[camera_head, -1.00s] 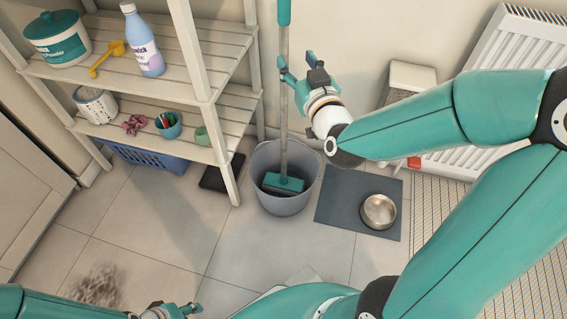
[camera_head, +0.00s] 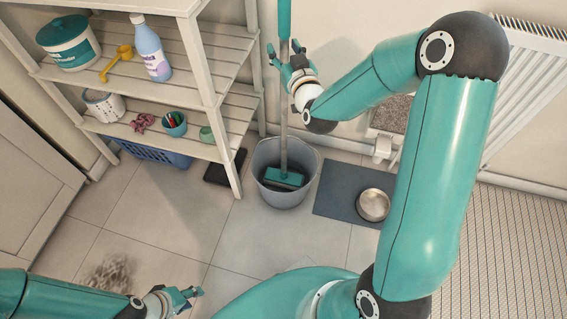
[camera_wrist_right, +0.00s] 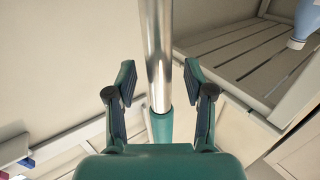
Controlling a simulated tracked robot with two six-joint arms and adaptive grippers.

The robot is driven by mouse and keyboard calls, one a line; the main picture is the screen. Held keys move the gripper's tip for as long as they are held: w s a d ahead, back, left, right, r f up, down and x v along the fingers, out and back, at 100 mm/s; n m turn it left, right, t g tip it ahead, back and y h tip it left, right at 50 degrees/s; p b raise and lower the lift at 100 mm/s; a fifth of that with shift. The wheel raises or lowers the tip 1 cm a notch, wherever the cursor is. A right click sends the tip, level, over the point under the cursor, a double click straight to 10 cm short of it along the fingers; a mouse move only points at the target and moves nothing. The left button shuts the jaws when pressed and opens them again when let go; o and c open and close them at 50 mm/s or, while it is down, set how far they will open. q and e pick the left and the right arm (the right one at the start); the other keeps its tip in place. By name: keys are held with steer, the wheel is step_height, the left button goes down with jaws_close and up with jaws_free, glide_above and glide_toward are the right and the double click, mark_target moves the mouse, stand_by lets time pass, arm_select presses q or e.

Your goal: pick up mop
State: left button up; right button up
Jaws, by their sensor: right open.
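The mop (camera_head: 284,107) stands upright in a grey bucket (camera_head: 272,196), with its teal head (camera_head: 283,178) down inside the bucket and a teal grip at the top of its metal pole. My right gripper (camera_head: 281,55) is at the upper part of the pole, below or at the teal grip. In the right wrist view the pole (camera_wrist_right: 156,60) runs between the two open fingers of the right gripper (camera_wrist_right: 160,85), with gaps on both sides. My left gripper (camera_head: 192,293) is low at the left, far from the mop; its fingers are too small to judge.
A wooden shelf (camera_head: 207,110) with bottles and containers stands close left of the bucket. A grey mat (camera_head: 346,187) with a metal bowl (camera_head: 373,205) lies to the right. A radiator (camera_head: 525,100) is on the wall. Dirt (camera_head: 110,272) marks the floor at lower left.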

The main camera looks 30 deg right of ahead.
steer(key=shift+w, duration=0.1)
steer(key=shift+c, duration=0.4)
jaws_close()
steer(key=shift+r, duration=0.1)
